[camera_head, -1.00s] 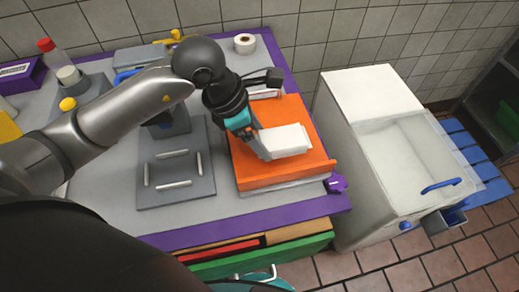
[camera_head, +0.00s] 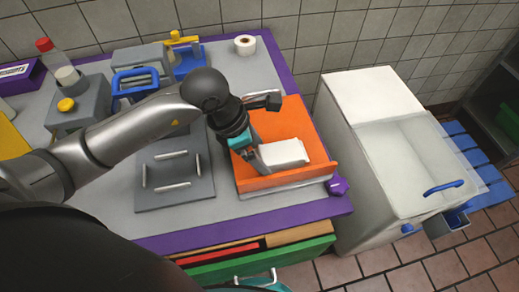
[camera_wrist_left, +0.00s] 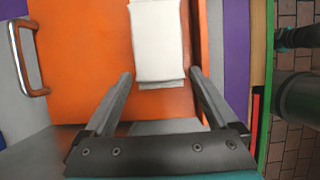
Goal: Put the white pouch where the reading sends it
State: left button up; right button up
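The white pouch (camera_head: 285,153) is low over the orange tray (camera_head: 268,182), lying flat or nearly so; I cannot tell whether it touches. My left gripper (camera_head: 260,163) is at the pouch's left end. The rest of the pouch extends beyond the fingertips. No reading is legible.
A grey plate with white bars (camera_head: 175,190) lies left of the tray. A white chest with a clear lid (camera_head: 408,170) stands right, across a gap.

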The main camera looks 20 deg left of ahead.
pick_arm(q)
jog(key=shift+r, duration=0.1)
jog(key=shift+a+r, duration=0.1)
jog(key=shift+r, duration=0.2)
jog(key=p+v, duration=0.1)
jog(key=v, duration=1)
jog(key=shift+r+p, duration=0.25)
jog(key=shift+p, duration=0.15)
jog(key=shift+s, duration=0.15)
